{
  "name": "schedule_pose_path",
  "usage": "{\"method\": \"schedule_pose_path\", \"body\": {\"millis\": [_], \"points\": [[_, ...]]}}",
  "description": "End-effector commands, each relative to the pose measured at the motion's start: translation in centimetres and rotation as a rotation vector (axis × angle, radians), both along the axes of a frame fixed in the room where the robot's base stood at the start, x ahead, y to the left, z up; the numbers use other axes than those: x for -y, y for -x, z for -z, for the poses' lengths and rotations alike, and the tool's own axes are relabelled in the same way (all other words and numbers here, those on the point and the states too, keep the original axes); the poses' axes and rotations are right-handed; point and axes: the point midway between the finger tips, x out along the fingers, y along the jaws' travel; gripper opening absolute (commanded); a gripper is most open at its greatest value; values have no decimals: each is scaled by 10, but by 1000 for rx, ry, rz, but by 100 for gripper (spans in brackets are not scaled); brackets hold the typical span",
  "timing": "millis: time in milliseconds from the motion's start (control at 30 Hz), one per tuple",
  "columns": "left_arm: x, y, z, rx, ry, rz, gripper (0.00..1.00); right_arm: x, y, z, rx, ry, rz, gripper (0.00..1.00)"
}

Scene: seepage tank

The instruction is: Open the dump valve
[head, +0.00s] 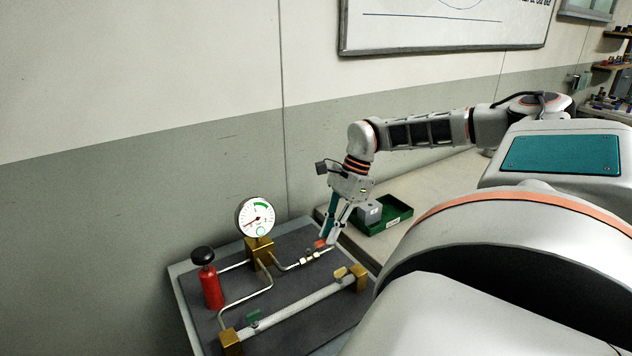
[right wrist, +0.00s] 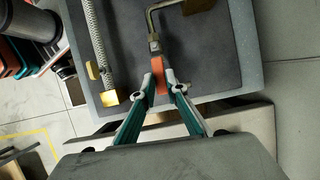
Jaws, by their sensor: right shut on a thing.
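The valve with a small orange-red handle (head: 320,244) sits on the tubing at the right side of the dark panel, by brass-coloured fittings (head: 309,257). My right gripper (head: 327,238) reaches down to it from above, its teal fingers angled. In the right wrist view the orange handle (right wrist: 158,76) stands between the two fingertips (right wrist: 161,86), and the gripper is shut on it. The handle lies roughly in line with the tube beyond it. The fingers partly hide the valve in the head view. My left gripper is not in view.
A round gauge (head: 256,217) stands on a brass block (head: 260,250). A red cylinder with a black knob (head: 211,287) is at left. A pale hose (head: 297,306) crosses the panel's front. A green tray (head: 388,218) with a grey block (head: 369,212) sits behind my gripper.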

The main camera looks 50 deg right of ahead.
Motion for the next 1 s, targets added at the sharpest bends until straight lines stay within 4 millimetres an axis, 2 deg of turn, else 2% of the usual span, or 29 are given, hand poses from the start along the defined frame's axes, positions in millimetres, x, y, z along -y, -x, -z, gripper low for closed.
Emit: {"method": "schedule_pose_path", "body": {"millis": [200,667,700,733,1000], "points": [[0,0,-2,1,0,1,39,7,7,-1,4,2,-32,0],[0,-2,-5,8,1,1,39,8,8,-1,6,3,-40,0],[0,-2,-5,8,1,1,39,8,8,-1,6,3,-40,23],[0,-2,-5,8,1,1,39,8,8,-1,5,2,-40,30],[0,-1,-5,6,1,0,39,8,9,0,2,1,-39,30]]}}
